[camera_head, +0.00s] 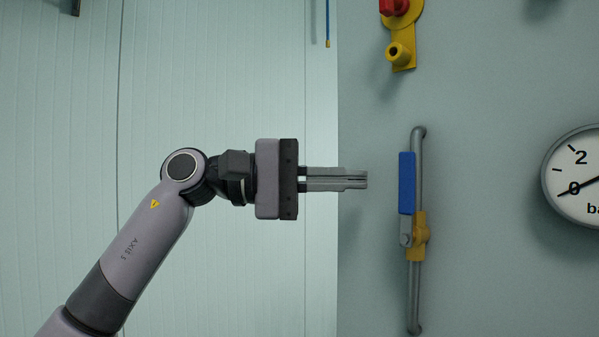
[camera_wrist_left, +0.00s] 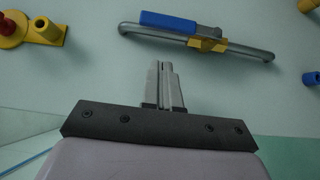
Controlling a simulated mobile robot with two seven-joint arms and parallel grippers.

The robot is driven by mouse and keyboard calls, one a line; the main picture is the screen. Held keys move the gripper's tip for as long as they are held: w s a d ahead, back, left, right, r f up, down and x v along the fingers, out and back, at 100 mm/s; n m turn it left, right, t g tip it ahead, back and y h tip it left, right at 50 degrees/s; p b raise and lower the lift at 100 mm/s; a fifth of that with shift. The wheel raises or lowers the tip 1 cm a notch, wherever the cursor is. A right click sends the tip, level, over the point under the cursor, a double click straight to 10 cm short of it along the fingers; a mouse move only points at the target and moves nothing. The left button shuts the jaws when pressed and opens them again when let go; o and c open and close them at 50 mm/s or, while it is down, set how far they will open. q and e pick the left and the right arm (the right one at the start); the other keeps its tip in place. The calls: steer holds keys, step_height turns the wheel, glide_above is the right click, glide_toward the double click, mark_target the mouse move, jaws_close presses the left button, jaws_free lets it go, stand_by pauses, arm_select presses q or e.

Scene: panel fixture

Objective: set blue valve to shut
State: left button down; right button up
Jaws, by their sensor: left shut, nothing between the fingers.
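The blue valve handle (camera_head: 407,183) stands upright in the head view, lying along the grey vertical pipe (camera_head: 415,290). It joins the yellow valve body (camera_head: 419,236) at its lower end. My left gripper (camera_head: 367,180) is shut and empty, just left of the blue handle with a gap between them. In the left wrist view the blue handle (camera_wrist_left: 168,21) lies along the pipe, beyond the shut fingertips (camera_wrist_left: 160,64) and apart from them. The right gripper is in neither view.
A gauge (camera_head: 579,180) is on the panel at the right. A yellow fitting with a red part (camera_head: 402,32) is above the pipe. A thin blue cord (camera_head: 327,22) hangs at the top. The panel between the pipe and the gauge is clear.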

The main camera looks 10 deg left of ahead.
mark_target(407, 200)
arm_select(q)
steer(key=s+d, duration=0.2)
steer(key=d, duration=0.1)
steer(key=shift+s, duration=0.2)
steer(key=shift+r, duration=0.1)
